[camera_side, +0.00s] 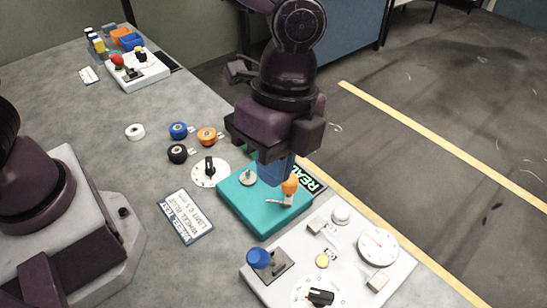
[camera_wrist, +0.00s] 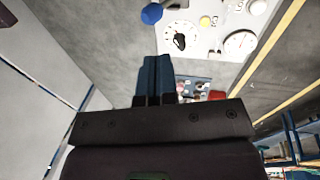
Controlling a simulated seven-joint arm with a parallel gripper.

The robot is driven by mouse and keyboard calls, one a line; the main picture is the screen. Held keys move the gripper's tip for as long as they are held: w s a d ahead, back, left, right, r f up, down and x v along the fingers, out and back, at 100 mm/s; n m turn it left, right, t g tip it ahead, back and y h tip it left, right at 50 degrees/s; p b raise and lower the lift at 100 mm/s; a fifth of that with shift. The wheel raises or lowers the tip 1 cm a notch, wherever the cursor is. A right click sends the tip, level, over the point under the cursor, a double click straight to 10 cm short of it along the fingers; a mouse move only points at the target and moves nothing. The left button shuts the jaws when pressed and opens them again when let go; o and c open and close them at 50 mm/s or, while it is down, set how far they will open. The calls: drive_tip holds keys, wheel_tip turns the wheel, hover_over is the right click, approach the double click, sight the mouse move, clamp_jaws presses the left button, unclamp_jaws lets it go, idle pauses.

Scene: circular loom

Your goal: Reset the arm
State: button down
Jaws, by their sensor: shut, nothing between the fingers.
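My gripper (camera_side: 272,178) points down over the teal box in the side view, its blue fingers together and empty. The wrist view shows the same blue fingers (camera_wrist: 155,75) side by side with nothing held.
A white control panel (camera_side: 345,285) with a blue knob (camera_side: 258,258), dial and gauge (camera_side: 378,247) stands in front.

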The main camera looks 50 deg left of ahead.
drive_tip(key=s+a+r+n+t, duration=0.4)
drive_tip(key=a+r+n, duration=0.2)
drive_tip(key=a, duration=0.5)
drive_tip(key=s+a+r+n+t, duration=0.3)
drive_tip(key=a+r+n, duration=0.3)
drive_tip(key=a+n, duration=0.4)
drive_tip(key=shift+s+a+r+n+t+y, duration=0.2)
drive_tip(key=shift+s+a+n+t+y, duration=0.35)
drive_tip(key=shift+a, duration=0.6)
drive_tip(key=shift+s, duration=0.1)
